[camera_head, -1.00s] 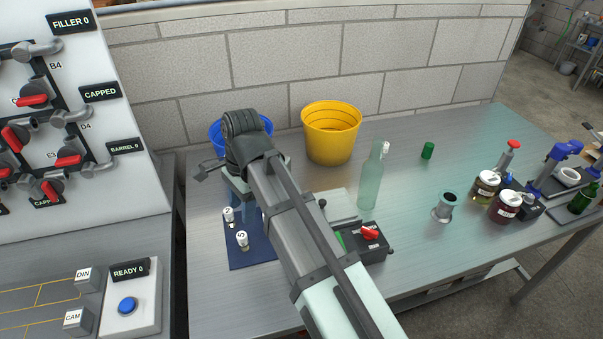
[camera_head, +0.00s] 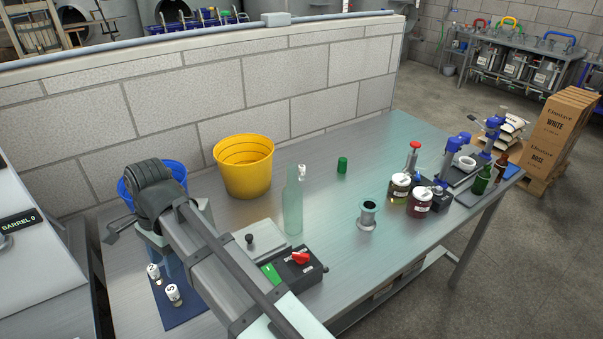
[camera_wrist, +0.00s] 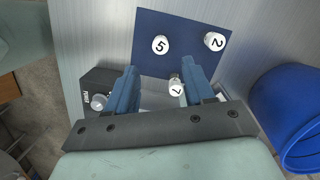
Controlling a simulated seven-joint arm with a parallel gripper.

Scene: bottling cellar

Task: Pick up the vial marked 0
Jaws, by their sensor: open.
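Small white-capped vials stand on a dark blue mat (camera_wrist: 185,22). I see no cap that clearly reads 0. My gripper (camera_wrist: 163,75) is open, with its two blue fingers apart and nothing held.
A blue bucket (camera_wrist: 292,110) stands close at the right in the wrist view. In the head view a yellow bucket (camera_head: 244,167), a pale bottle (camera_head: 293,205) and a black switch box (camera_head: 312,273) stand right of my arm. Jars and tools fill the bench's right end.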

